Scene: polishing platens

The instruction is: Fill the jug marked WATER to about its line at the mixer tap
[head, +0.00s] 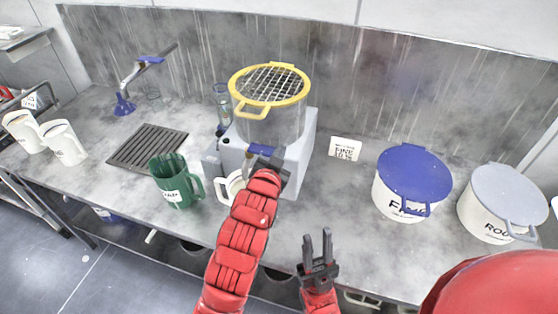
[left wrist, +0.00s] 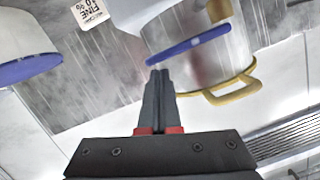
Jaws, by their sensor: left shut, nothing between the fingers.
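The mixer tap (head: 140,72), grey with blue parts, stands at the back left above a dark drain grate (head: 147,147). A green jug (head: 172,182) with a white label stands right of the grate; I cannot read its label surely. A white jug (head: 226,187) stands under the dispenser, partly hidden by my left arm. Which jug is marked WATER I cannot tell. My left gripper (head: 264,160) is shut and empty by the dispenser's blue lever, which also shows at the fingertips in the left wrist view (left wrist: 188,46). My right gripper (head: 318,244) is open and empty near the counter's front edge.
Two white jugs (head: 62,142) stand at far left. A blue-lidded tub (head: 412,180) and a grey-lidded tub (head: 500,200) stand at right. Glass cylinders (head: 222,98) stand behind.

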